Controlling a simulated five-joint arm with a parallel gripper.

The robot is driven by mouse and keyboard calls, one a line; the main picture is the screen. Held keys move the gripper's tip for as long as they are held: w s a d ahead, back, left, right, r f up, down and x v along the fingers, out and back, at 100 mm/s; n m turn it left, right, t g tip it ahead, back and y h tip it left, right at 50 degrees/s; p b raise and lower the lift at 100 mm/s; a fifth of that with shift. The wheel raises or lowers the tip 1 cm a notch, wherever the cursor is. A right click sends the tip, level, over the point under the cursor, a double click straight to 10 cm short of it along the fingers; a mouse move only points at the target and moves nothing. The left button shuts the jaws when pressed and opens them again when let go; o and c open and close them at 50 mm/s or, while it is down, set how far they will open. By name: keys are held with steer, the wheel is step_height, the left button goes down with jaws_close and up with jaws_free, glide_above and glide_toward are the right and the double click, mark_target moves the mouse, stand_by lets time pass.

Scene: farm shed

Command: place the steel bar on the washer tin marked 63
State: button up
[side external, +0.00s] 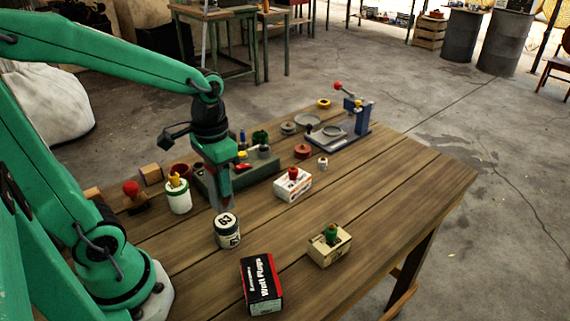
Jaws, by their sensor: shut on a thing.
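The washer tin marked 63 (228,236) stands upright on the wooden bench, its dark label and the number on its lid facing the camera. My gripper (220,203) points down just above and behind the tin in the picture. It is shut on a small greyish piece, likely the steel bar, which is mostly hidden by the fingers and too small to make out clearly. I cannot tell whether the piece touches the lid.
Near the tin stand a black Wall Plugs box (261,284), a cream box (330,250) with a green-topped piece, a white box (293,187) with a red knob and a white green-rimmed pot (178,199). A green tray (265,168) lies behind. The bench's right side is clear.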

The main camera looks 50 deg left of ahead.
steer(key=shift+f, duration=0.1)
steer(key=shift+f, duration=1.9)
steer(key=shift+f, duration=0.1)
steer(key=o, duration=1.2)
steer(key=shift+c, duration=0.2)
step_height(320, 180, up, 12)
steer(key=shift+r, duration=0.15)
steer(key=shift+s, duration=0.1)
